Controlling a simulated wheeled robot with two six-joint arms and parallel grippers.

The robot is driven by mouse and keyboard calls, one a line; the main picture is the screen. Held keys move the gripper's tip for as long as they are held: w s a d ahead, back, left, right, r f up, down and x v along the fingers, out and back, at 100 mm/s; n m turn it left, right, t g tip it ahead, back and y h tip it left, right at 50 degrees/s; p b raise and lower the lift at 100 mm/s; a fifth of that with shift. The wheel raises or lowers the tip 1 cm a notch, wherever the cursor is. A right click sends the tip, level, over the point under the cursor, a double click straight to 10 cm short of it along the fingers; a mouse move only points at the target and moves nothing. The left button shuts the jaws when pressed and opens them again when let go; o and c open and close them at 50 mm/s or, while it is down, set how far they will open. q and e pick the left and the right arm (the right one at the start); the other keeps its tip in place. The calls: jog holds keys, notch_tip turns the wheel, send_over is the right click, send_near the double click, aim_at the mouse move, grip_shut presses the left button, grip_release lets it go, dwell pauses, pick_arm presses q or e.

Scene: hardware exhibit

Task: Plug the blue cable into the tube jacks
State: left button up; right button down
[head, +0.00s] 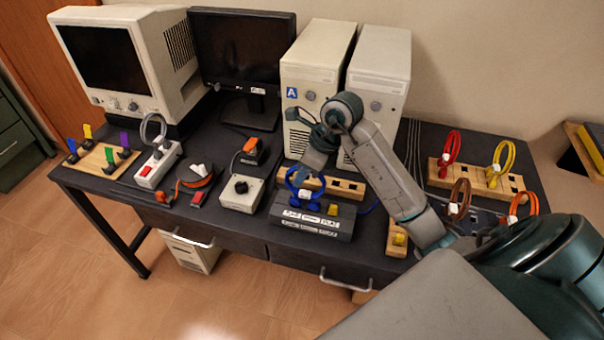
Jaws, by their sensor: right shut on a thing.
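The blue cable (291,183) is a looped lead with a white tag, at the front middle of the dark table. My right gripper (308,170) reaches down over it from the right and is shut on it; its fingertips are small and partly hidden. The cable is directly above a dark grey box (340,228) with white labels and a yellow part on top. I cannot tell whether its ends touch the box. Which sockets are the tube jacks is too small to read. My left gripper is not in view.
A wooden socket block (345,188) lies behind the box. Two beige computer towers (318,60) stand at the back. Red, yellow, brown and orange cable loops stand at right around a wooden rack (478,180).

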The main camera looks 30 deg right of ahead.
jog(key=c, duration=0.7)
grip_release()
jog(key=shift+r, duration=0.1)
jog(key=shift+p+v, duration=1.8)
jog(key=shift+v, duration=1.9)
